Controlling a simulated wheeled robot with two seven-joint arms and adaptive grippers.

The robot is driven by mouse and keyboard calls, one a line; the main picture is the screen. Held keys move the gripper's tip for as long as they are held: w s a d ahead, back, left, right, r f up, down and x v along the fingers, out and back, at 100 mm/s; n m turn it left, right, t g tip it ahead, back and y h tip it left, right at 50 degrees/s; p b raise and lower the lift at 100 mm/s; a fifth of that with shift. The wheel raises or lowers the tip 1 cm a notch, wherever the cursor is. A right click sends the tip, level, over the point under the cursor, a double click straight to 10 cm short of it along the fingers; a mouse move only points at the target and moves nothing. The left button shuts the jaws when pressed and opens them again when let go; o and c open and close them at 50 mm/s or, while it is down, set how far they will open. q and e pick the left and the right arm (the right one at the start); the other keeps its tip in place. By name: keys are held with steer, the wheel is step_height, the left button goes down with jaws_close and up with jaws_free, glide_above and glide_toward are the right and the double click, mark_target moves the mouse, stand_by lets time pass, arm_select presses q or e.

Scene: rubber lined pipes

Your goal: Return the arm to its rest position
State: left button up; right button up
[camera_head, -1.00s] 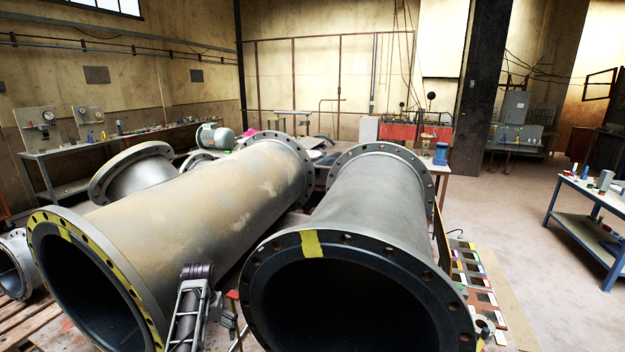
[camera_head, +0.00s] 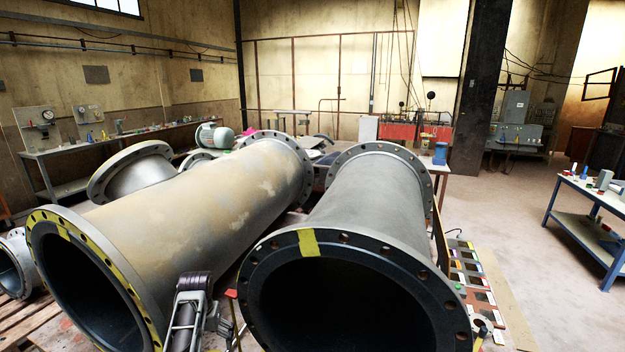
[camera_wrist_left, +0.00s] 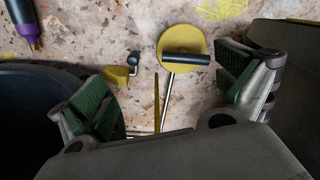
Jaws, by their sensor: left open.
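My left gripper (camera_head: 194,305) shows at the bottom edge of the head view, in the gap between the two large pipes; its lower part is cut off by the frame. In the left wrist view its green-padded fingers (camera_wrist_left: 167,92) are spread wide with nothing held between them. Below it lies a speckled surface with a yellow disc (camera_wrist_left: 172,42), a dark cylinder (camera_wrist_left: 186,59) across the disc, and a yellow block (camera_wrist_left: 117,76). My right gripper is not in view.
A tan pipe (camera_head: 205,200) with a yellow-marked flange lies left of the gripper. A grey pipe (camera_head: 370,205) lies to its right. A blue table (camera_head: 590,225) stands at the right; the floor between is open.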

arm_select(q)
steer(key=s+f+m+t+y, duration=0.1)
steer(key=s+f+t, duration=0.15)
steer(key=s, duration=0.95)
steer(key=s+d+r+m+h, duration=0.15)
steer(key=s+d, duration=0.25)
steer(key=s, duration=0.4)
steer(key=s+d+r+m, duration=0.1)
steer(key=s+d+r, duration=0.25)
steer(key=s, duration=0.45)
step_height(320, 180, down, 34)
steer(key=s, duration=0.3)
steer(key=s+a+f+g, duration=0.1)
steer(key=s+a+f, duration=0.2)
steer(key=s+f, duration=1.7)
steer(key=shift+s+g+b, duration=0.35)
steer(key=shift+s+b, duration=0.05)
steer(key=shift+s, duration=0.5)
stand_by(0.6)
